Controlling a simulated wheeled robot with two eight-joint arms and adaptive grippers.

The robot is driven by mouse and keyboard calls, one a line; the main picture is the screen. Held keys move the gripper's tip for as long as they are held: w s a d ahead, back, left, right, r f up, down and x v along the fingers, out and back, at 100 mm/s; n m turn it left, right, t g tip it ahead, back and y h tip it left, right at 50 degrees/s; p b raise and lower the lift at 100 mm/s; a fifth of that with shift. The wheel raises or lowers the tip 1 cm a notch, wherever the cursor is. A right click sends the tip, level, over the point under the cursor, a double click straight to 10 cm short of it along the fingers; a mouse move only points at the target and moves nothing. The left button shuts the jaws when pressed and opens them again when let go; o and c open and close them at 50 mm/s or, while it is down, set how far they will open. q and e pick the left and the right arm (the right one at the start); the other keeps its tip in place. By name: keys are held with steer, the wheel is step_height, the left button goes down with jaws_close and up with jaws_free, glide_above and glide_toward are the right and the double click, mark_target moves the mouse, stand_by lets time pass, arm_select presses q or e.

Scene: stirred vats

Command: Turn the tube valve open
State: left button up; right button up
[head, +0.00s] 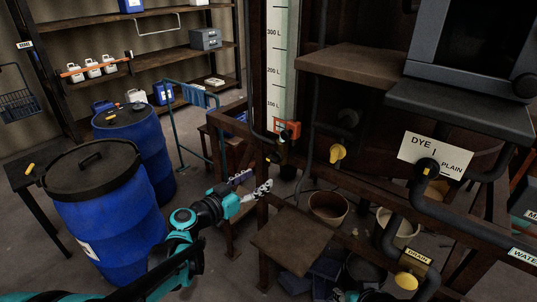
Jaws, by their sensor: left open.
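The pale level tube board (283,60) stands upright at the centre, marked 300 L, 200 L and 100 L. At its foot is an orange-red fitting (287,130) with dark pipe parts around it; I cannot tell its handle's position. A yellow-handled valve (337,153) sits to its right on the dark frame. I cannot tell for sure which is the tube valve. My left gripper (264,189) is open and empty, lower left of both and apart from them. My right gripper is not in view.
Two blue drums (105,215) stand at the left, beside a dark table (38,178). A wooden step (290,240) lies below right of my left gripper. A "DYE / PLAIN" sign (435,155), pipes and a bucket (328,208) crowd the right.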

mark_target(271, 160)
arm_select(q)
steer(key=shift+t, duration=0.5)
steer(key=x, duration=0.2)
steer(key=a+b+x, duration=0.1)
steer(key=x, duration=0.2)
steer(key=w+r+x, duration=0.1)
steer(key=x, duration=0.2)
steer(key=shift+a, duration=0.15)
steer(key=shift+w+d+r+b, duration=0.1)
steer(key=shift+w+d+b, duration=0.2)
steer(key=shift+w, duration=0.05)
steer(key=c, duration=1.2)
